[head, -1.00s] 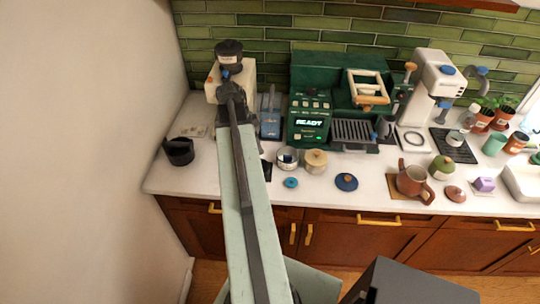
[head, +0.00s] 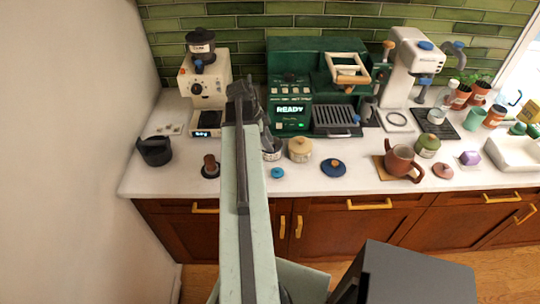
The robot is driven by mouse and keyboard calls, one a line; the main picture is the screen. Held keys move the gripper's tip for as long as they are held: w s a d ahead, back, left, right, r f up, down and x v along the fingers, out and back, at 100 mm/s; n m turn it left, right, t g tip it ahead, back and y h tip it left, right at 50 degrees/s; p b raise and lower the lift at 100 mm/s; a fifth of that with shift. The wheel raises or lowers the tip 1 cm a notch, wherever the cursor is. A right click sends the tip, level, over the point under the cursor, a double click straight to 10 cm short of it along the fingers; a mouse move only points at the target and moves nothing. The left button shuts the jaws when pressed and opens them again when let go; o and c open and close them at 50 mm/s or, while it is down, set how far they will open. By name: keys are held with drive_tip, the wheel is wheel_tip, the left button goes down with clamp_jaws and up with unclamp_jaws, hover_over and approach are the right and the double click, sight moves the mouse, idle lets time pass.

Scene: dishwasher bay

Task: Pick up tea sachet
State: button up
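My dark gripper (head: 243,92) is at the far end of my pale green arm, above the back of the white counter. It is seen from behind, so its fingers and any gap between them do not show. I cannot surely pick out the tea sachet. Small flat pale pieces (head: 168,130) lie on the counter at the far left, too small to identify. My arm hides part of the counter between the cream grinder (head: 204,88) and the green coffee machine (head: 290,96).
A black pitcher (head: 155,151) and a brown-handled tamper (head: 210,165) stand left of my arm. The counter's front strip is mostly clear.

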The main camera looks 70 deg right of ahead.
drive_tip(key=shift+s+f, duration=0.15)
drive_tip(key=shift+f, duration=0.5)
drive_tip(key=shift+r, duration=0.2)
clamp_jaws()
wheel_tip(320, 180, up, 10)
drive_tip(key=p, duration=1)
